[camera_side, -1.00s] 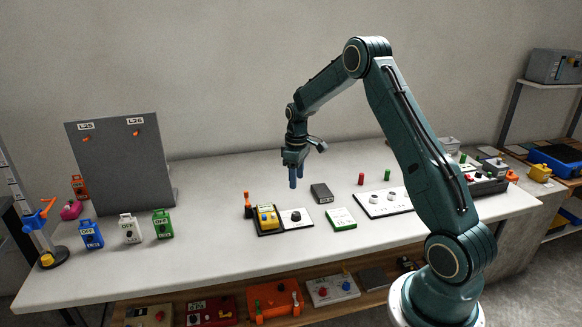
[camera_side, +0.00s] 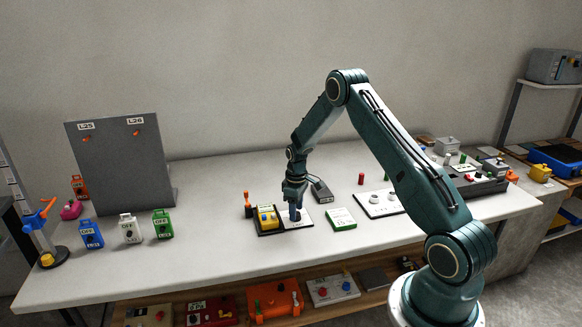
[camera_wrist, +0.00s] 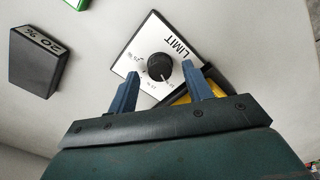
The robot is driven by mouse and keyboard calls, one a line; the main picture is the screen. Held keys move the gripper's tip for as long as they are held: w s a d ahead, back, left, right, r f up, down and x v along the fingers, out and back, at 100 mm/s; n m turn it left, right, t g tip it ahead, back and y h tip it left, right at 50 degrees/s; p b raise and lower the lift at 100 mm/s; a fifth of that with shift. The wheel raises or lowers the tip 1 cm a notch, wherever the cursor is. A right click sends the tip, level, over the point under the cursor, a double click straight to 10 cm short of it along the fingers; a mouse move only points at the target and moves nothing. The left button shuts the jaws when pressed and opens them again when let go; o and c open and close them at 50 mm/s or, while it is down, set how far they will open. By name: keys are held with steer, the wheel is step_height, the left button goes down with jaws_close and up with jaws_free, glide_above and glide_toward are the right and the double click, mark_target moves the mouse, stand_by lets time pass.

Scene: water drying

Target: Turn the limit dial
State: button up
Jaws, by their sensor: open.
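The limit dial is a black round knob (camera_wrist: 159,66) on a white plate marked LIMIT (camera_wrist: 181,42), with printed scale marks around the knob. In the side view the plate (camera_side: 308,220) lies on the table, with the knob hidden behind my gripper. My gripper (camera_side: 295,215) points down over the plate. In the wrist view my gripper (camera_wrist: 163,82) is open, with one blue finger on each side of the knob's near edge. I cannot tell whether the fingers touch the knob.
A yellow box (camera_side: 267,217) sits left of the plate, with an orange-handled lever (camera_side: 247,203) beyond it. A dark block marked 20 % (camera_wrist: 36,62) lies nearby. A green-edged card (camera_side: 341,219) lies right of the plate. Bare table lies in front.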

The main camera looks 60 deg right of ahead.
steer(key=shift+f, duration=0.55)
steer(key=c, duration=1)
steer(key=shift+o, duration=0.2)
steer(key=shift+m, duration=0.4)
steer(key=m, duration=0.8)
